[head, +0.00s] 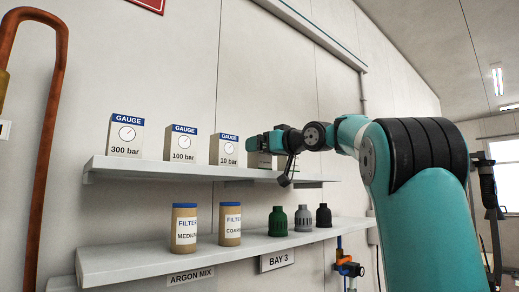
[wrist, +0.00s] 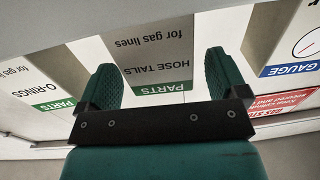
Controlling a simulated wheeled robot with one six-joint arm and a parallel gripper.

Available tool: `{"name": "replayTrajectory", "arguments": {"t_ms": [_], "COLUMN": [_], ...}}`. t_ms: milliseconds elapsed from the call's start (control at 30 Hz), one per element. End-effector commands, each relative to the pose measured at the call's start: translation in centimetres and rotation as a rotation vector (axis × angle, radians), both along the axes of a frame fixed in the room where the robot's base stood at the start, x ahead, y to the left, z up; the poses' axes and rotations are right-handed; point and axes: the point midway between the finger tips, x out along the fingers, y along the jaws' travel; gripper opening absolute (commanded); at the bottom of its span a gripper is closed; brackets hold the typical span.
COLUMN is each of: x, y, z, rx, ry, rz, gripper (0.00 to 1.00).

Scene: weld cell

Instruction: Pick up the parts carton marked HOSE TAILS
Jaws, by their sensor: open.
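The HOSE TAILS carton (wrist: 152,48) shows upside down in the wrist view, a pale box with a green PARTS band and the words "for gas lines". My gripper (wrist: 160,72) is open, with one green finger to each side of this carton in the picture. No finger is clearly touching it, and I cannot tell how far the fingertips reach along its sides. In the head view my gripper (head: 262,143) is at the upper shelf, in front of a pale box (head: 258,160) whose marking is hidden.
An O-RINGS carton (wrist: 38,85) and a GAUGE carton (wrist: 292,45) stand on either side in the wrist view. The upper shelf (head: 200,171) also holds several gauge cartons.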

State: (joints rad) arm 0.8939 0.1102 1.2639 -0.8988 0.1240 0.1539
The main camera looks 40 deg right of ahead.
Motion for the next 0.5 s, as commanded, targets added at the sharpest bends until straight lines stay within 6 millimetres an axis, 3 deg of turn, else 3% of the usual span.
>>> {"name": "replayTrajectory", "arguments": {"t_ms": [133, 400, 500], "x": [1.8, 2.1, 2.0], "y": [0.0, 0.0, 0.0], "z": [0.3, 0.0, 0.0], "rx": [0.001, -0.001, -0.001], "ry": [0.001, 0.0, 0.0], "rz": [0.002, 0.0, 0.0], "gripper": [0.92, 0.92, 0.69]}}
